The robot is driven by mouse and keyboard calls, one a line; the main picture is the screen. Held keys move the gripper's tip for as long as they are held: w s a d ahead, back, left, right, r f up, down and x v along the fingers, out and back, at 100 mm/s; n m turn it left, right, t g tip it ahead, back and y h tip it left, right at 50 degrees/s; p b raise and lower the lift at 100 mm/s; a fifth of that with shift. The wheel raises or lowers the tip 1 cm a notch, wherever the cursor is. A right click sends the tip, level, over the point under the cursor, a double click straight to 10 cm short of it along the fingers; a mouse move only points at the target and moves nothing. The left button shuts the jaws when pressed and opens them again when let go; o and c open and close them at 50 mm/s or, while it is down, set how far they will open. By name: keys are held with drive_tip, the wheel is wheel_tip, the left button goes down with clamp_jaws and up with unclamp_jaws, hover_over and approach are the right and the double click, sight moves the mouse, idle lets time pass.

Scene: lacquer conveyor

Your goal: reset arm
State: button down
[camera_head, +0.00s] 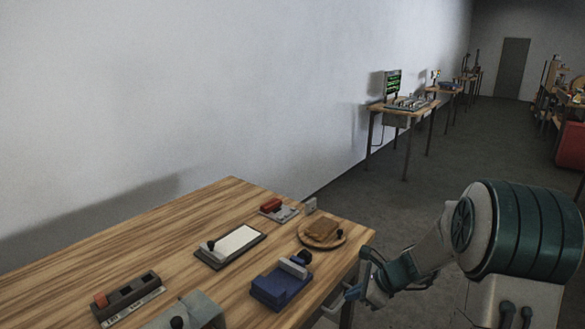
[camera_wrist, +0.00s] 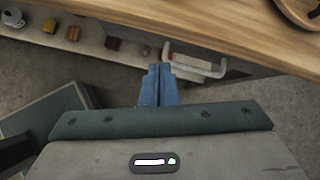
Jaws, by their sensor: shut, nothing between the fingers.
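My gripper (camera_head: 352,293) is at the right edge of the wooden table, at the lower right in the head view. In the wrist view my gripper (camera_wrist: 160,71) shows two blue fingers close together, shut with nothing between them. The wooden table (camera_head: 165,212) fills the lower left of the head view. Its edge (camera_wrist: 230,45) runs across the top of the wrist view, beyond the fingertips. A pale handle-like bar (camera_wrist: 195,72) lies by the fingertips; I cannot tell whether they touch.
On the table stand a blue device (camera_head: 280,288), a round wooden board (camera_head: 339,238) with a brown item, a white-topped panel (camera_head: 232,244), a red-topped block (camera_head: 271,206) and a dark switch box (camera_head: 128,298). Open floor (camera_head: 350,190) lies behind, towards another table (camera_head: 400,110).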

drive_tip(key=s+a+r+n+h+p, duration=0.1)
drive_tip(key=s+r+n+h, duration=0.1)
drive_tip(key=s+r+n, duration=0.2)
drive_tip(key=s+r+n+g+h, duration=0.1)
drive_tip(key=s+r+n, duration=0.4)
drive_tip(key=s+n, duration=0.5)
drive_tip(key=s+a+r+n+h+p, duration=0.1)
drive_tip(key=s+r+n+h, duration=0.2)
drive_tip(key=s, duration=0.7)
wheel_tip(320, 180, up, 2)
drive_tip(key=n, duration=0.4)
drive_tip(key=shift+s+a+n+g+h+p, duration=0.3)
drive_tip(key=shift+a+g, duration=0.05)
drive_tip(key=shift+g, duration=0.05)
